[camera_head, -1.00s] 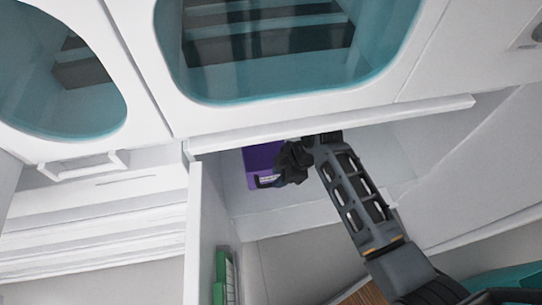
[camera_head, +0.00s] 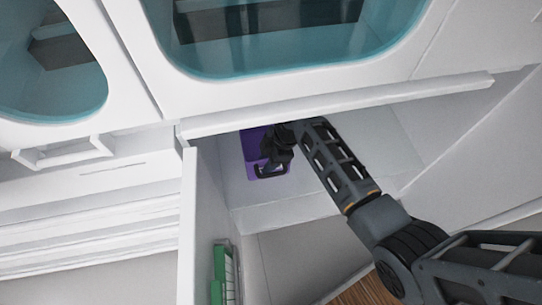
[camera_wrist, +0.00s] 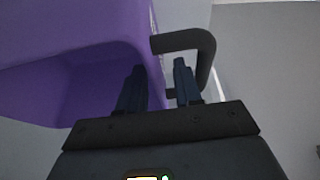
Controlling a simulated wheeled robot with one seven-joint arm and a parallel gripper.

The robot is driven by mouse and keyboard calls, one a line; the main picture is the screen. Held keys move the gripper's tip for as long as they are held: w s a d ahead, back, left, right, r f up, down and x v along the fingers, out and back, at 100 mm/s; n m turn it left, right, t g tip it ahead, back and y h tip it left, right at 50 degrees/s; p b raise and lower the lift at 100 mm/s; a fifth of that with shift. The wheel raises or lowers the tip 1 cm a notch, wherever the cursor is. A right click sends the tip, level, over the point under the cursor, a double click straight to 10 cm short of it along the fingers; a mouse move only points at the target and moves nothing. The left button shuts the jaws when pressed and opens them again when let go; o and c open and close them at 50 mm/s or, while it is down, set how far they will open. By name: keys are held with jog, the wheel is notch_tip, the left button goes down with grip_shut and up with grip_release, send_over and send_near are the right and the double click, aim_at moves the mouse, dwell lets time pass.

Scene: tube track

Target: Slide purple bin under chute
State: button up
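The purple bin (camera_head: 251,146) sits on the floor of the open white compartment, near its left side, in the head view. It has a dark loop handle on its front, which shows in the wrist view (camera_wrist: 205,52). My gripper (camera_head: 272,157) is at the bin's front and hides part of it. In the wrist view my gripper (camera_wrist: 160,80) has its two fingers apart, with the purple bin wall (camera_wrist: 75,65) at left. The right finger is within the handle's outline; whether either finger touches it I cannot tell. I cannot make out a chute.
An open white door (camera_head: 200,225) stands left of the compartment, with a green-and-white item (camera_head: 224,272) on it. A white ledge (camera_head: 340,103) runs above the opening, below a teal window (camera_head: 290,55). The compartment floor right of the bin (camera_head: 375,150) is clear apart from my arm.

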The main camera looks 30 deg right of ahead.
jog(key=shift+f, duration=0.1)
jog(key=shift+c, duration=0.3)
grip_shut()
jog(key=c, duration=0.5)
grip_release()
